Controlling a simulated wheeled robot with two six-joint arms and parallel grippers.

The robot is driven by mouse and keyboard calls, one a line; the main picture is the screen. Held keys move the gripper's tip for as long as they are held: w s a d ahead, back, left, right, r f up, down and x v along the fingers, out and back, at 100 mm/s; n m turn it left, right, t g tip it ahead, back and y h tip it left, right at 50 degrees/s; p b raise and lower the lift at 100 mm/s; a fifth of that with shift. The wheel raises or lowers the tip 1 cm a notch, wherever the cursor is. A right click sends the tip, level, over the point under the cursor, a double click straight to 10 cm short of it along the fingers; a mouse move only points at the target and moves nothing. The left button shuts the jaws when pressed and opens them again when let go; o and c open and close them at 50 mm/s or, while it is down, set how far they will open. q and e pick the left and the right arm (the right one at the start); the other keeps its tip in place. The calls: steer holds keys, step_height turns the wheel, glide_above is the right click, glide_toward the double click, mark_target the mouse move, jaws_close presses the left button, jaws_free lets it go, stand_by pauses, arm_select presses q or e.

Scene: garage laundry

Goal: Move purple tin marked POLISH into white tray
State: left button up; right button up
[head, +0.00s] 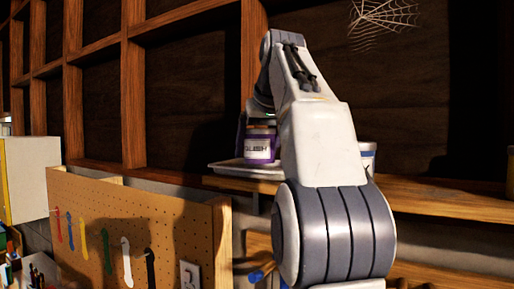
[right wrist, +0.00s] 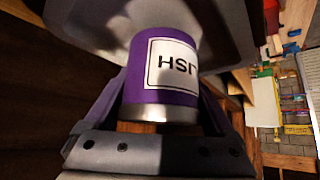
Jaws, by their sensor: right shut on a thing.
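The purple tin (head: 261,147) has a white label whose visible letters end in "LISH". In the head view it shows left of my right arm, over the white tray (head: 232,171) on the shelf. My right gripper (right wrist: 160,108) is shut on the tin (right wrist: 138,75), one finger on each side of it. In the right wrist view the tray's pale surface (right wrist: 95,18) is close to the tin's far end. I cannot tell whether they touch. My right arm hides much of the gripper and the tray's right part in the head view. My left gripper is not in view.
A white container with a blue band (head: 368,156) stands on the wooden shelf (head: 440,198), partly behind my arm. A pegboard (head: 190,235) with hanging tools stands below, at left. Wooden wall framing (head: 133,80) rises behind. The shelf to the right looks mostly clear.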

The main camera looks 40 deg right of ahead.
steer(key=shift+f+b, duration=0.65)
steer(key=shift+f, duration=0.15)
steer(key=o, duration=1.3)
steer(key=p+v, duration=0.3)
steer(key=v, duration=0.7)
steer(key=shift+s+a+r, duration=0.15)
steer(key=shift+a, duration=0.05)
